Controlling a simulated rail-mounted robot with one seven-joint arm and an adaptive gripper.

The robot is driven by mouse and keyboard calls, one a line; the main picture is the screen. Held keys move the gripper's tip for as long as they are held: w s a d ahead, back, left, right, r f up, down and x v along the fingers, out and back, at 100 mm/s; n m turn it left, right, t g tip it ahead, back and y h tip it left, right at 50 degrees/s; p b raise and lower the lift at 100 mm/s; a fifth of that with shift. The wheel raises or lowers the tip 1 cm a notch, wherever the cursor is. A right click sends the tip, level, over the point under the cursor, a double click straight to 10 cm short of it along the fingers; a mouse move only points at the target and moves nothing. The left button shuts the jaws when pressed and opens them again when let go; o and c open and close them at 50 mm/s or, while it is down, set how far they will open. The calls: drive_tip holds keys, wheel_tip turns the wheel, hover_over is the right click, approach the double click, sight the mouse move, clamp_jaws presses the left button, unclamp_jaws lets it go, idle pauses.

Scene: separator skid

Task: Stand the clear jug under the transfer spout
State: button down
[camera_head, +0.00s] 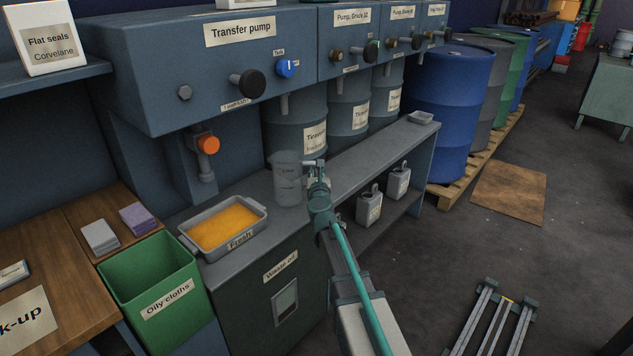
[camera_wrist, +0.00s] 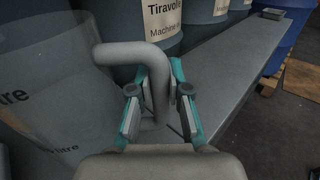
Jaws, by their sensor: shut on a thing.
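The clear jug (camera_head: 287,190) is upright at the back of the grey counter, right of the yellow-filled tray. I cannot tell whether its base touches the counter. My gripper (camera_head: 317,172) is at the jug's right side, shut on its handle. In the wrist view the jug wall (camera_wrist: 45,95) fills the left side, and the handle (camera_wrist: 115,52) runs down between the fingers of my gripper (camera_wrist: 158,95). A short spout (camera_head: 284,105) hangs under the transfer pump cabinet (camera_head: 190,60), above the jug. An orange-knobbed tap (camera_head: 207,150) is further left. Which is the transfer spout is unclear.
The tray marked Fresh (camera_head: 238,240) is close to the jug's left. Drums (camera_head: 300,130) stand behind the jug. Several metal cans are on the lower shelf, right of my arm. The long upper shelf (camera_head: 385,145) is mostly bare. A green bin (camera_head: 155,275) stands front left.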

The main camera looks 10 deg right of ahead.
drive_tip(key=shift+f, duration=0.85)
drive_tip(key=shift+f+b, duration=0.2)
drive_tip(key=shift+b, duration=0.25)
drive_tip(key=c, duration=1.1)
unclamp_jaws()
drive_tip(key=shift+r, duration=0.1)
drive_tip(key=shift+r, duration=0.15)
drive_tip(key=s, duration=0.4)
drive_tip(key=s+a, duration=0.1)
drive_tip(key=s, duration=0.3)
drive_tip(key=s+a, duration=0.1)
drive_tip(key=s, duration=0.3)
drive_tip(key=shift+d, duration=0.1)
